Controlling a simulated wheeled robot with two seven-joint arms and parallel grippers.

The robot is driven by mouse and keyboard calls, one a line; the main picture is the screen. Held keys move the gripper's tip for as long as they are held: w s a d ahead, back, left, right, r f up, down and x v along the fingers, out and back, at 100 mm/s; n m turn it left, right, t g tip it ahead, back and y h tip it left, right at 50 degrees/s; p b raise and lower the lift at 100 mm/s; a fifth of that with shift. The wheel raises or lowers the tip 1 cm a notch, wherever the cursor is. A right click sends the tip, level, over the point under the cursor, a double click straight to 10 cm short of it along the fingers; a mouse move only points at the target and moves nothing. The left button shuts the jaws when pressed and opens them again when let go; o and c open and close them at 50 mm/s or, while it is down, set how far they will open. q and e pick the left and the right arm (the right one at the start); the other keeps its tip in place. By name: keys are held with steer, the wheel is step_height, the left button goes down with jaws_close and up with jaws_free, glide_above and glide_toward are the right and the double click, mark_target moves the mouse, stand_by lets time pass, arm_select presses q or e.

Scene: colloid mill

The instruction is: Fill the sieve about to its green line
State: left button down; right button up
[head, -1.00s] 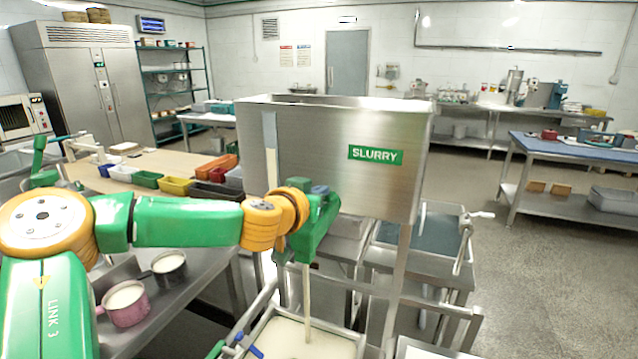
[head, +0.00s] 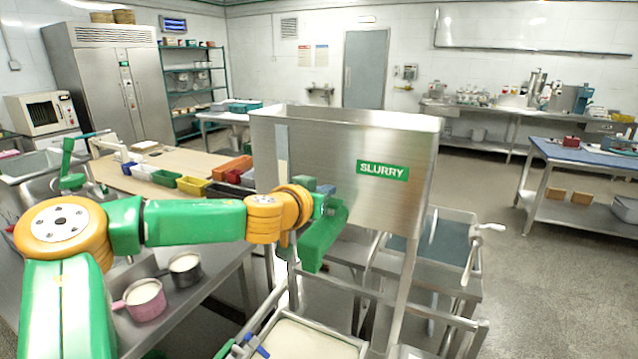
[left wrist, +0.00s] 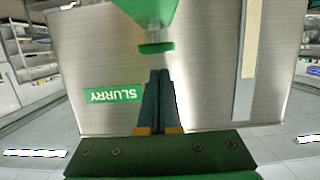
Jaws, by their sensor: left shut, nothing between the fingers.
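The steel hopper (head: 340,150) with a green SLURRY label (head: 383,171) stands in front of me; the label also shows upside down in the left wrist view (left wrist: 114,94). Below it, the square sieve (head: 362,346) holds cream slurry (head: 300,340); its lower part is cut off by the picture edge, and I cannot make out a green line. No stream falls into it. My left gripper (head: 326,205) is at the hopper's lower front. In the left wrist view its fingers (left wrist: 158,82) are shut and empty, close to a green knob (left wrist: 156,47). My right gripper is not in view.
A pink pan (head: 146,300) and a dark pan (head: 185,268) with pale contents stand on the steel bench at left. A crank-handled unit (head: 440,240) stands right of the hopper. Coloured bins (head: 195,185) sit on the table behind. The floor at right is clear.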

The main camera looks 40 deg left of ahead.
arm_select(q)
steer(key=r+b+v, duration=0.1)
steer(key=b+v, duration=0.3)
steer(key=v, duration=0.6)
steer(key=shift+d+b, duration=0.25)
steer(key=shift+b, duration=0.15)
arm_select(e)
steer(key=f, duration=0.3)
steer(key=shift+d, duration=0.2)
arm_select(q)
steer(key=shift+a, duration=0.15)
